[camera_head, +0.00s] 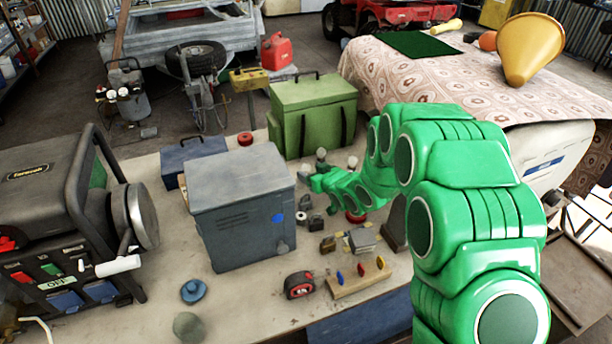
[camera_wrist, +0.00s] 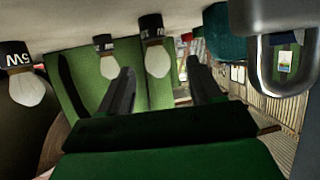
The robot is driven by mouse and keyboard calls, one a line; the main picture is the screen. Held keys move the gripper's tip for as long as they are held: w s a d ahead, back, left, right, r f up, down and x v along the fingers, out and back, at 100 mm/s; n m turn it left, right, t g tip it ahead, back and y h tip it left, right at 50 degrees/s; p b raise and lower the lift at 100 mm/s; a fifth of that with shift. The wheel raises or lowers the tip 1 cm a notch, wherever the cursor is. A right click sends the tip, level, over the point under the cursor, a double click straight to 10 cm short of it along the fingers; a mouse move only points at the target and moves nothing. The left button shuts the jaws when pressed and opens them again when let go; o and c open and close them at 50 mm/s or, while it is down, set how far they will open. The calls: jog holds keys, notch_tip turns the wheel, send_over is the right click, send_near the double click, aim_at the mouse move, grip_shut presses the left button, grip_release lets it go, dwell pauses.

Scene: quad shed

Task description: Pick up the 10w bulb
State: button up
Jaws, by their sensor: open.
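Three white bulbs with black bases show in the wrist view, which is upside down. The left bulb (camera_wrist: 27,88) bears a label that looks like 5W. The middle bulb (camera_wrist: 110,67) and the right bulb (camera_wrist: 157,60) have labels too small to read, so I cannot tell which is the 10w bulb. In the head view, small pale bulbs (camera_head: 321,154) stand on the workbench behind my gripper (camera_head: 316,180). My gripper is open. In the wrist view, the right bulb appears between its fingers (camera_wrist: 161,76), with no clear contact.
A grey metal box (camera_head: 240,215) stands left of my gripper and a green box (camera_head: 312,112) behind the bulbs. A padlock, a tape measure (camera_head: 299,285) and a wooden block with coloured pieces (camera_head: 358,280) lie in front.

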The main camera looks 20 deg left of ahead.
aim_at(309, 169)
jog(key=shift+x, duration=2.35)
jog(key=shift+w+r, duration=0.1)
jog(key=shift+w, duration=0.05)
jog(key=c, duration=1)
jog(key=shift+r, duration=0.1)
jog(key=shift+c, duration=0.2)
